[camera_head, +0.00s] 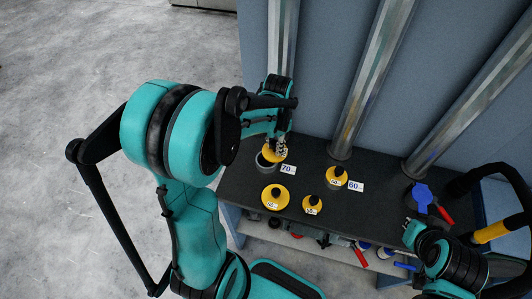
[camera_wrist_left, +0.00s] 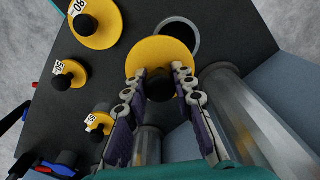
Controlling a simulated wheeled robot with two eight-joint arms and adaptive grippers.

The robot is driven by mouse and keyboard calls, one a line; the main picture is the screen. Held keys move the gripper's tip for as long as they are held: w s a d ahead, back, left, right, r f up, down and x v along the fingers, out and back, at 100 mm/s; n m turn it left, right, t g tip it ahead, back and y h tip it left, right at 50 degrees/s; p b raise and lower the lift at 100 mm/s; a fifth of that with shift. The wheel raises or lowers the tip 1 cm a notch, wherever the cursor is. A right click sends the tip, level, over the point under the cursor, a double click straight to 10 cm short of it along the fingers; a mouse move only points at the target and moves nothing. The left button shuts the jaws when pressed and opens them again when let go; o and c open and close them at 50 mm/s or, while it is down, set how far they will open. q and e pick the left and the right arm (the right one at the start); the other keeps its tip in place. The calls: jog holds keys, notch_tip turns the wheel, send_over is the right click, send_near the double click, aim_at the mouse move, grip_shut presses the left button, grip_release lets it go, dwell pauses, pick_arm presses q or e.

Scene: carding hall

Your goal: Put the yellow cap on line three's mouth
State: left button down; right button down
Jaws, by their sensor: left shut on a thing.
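My left gripper (camera_head: 279,143) is shut on the black knob of a yellow cap (camera_head: 271,155). In the left wrist view the knob sits between the fingers (camera_wrist_left: 160,86), with the yellow disc (camera_wrist_left: 158,52) around it. A dark open round mouth (camera_head: 263,165) with a grey rim is by the "70" card (camera_head: 288,169). The held cap overlaps part of this mouth in both views; the gap between them is unclear. Another yellow cap (camera_head: 336,174) sits on a mouth by the "60" card (camera_head: 356,187). My right gripper (camera_head: 410,230) is at the lower right; its jaws are unclear.
Two more yellow caps with black knobs, one large (camera_head: 267,202) and one small (camera_head: 313,201), are on the dark tabletop (camera_head: 240,187) near its front. Metal pipes (camera_head: 368,80) rise behind. A blue item (camera_head: 419,195) and a red handle (camera_head: 446,214) are at right. Tools lie on the lower shelf.

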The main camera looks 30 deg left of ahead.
aim_at(267, 148)
pick_arm(q)
jog(key=a+f, duration=0.2)
jog(key=a, duration=0.1)
jog(key=shift+w+a, duration=0.15)
jog(key=shift+w, duration=0.05)
jog(key=shift+f+b, duration=0.7)
jog(key=shift+f, duration=1.35)
jog(key=shift+f+b, duration=0.6)
jog(key=shift+b, duration=0.1)
jog(key=c, duration=1.3)
grip_release()
jog(key=shift+o, duration=0.2)
jog(key=shift+r, duration=0.1)
